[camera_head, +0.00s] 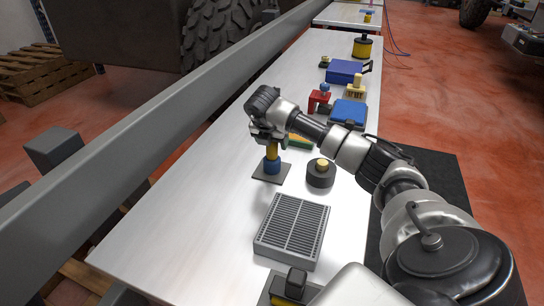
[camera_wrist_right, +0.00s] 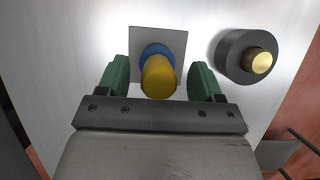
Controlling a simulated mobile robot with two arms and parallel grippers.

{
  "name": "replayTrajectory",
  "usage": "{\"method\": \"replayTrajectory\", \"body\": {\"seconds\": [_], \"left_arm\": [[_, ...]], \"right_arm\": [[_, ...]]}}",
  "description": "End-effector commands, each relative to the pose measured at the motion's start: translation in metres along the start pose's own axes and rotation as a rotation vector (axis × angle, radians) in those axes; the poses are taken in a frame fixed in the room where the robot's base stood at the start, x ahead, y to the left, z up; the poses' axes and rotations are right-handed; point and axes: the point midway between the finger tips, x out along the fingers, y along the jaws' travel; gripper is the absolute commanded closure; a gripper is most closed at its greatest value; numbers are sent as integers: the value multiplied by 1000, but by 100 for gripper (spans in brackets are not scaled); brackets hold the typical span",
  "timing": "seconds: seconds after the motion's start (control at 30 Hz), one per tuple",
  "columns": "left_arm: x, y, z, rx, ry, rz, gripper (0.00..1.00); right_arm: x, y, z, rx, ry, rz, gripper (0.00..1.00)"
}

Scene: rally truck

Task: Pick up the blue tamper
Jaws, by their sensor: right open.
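The blue tamper (camera_head: 272,166) stands upright on a thin dark square plate (camera_head: 262,179) on the long table. It has a blue lower part and a yellow handle. My right gripper (camera_head: 269,138) is directly above it, pointing down. In the right wrist view, the tamper's yellow handle (camera_wrist_right: 158,78) appears between the two green fingers of the open gripper (camera_wrist_right: 159,80), with a gap on each side. The blue part (camera_wrist_right: 157,50) shows beyond the handle. My left gripper is not in view.
A round dark weight with a yellow knob (camera_head: 320,175) stands just right of the tamper. A grey slotted block (camera_head: 292,230) lies nearer. A red tool (camera_head: 318,101), blue boxes (camera_head: 345,72) and a yellow spool (camera_head: 362,47) stand farther back. A grey rail (camera_head: 165,130) runs along the left.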

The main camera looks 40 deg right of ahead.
Motion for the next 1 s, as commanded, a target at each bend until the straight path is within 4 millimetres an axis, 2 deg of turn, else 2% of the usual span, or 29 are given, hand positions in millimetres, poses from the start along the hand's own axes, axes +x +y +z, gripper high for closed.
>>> {"method": "replayTrajectory", "body": {"seconds": [0.13,0.37,0.47,0.8,1.0], "left_arm": [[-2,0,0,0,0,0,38],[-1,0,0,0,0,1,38],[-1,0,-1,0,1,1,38],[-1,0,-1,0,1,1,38],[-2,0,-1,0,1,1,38]], "right_arm": [[14,1,-1,-1,2,1,34],[16,1,-1,-1,1,2,34],[16,1,-1,-1,1,2,46],[16,1,-1,-1,0,2,98],[15,1,0,0,-1,3,100]]}}
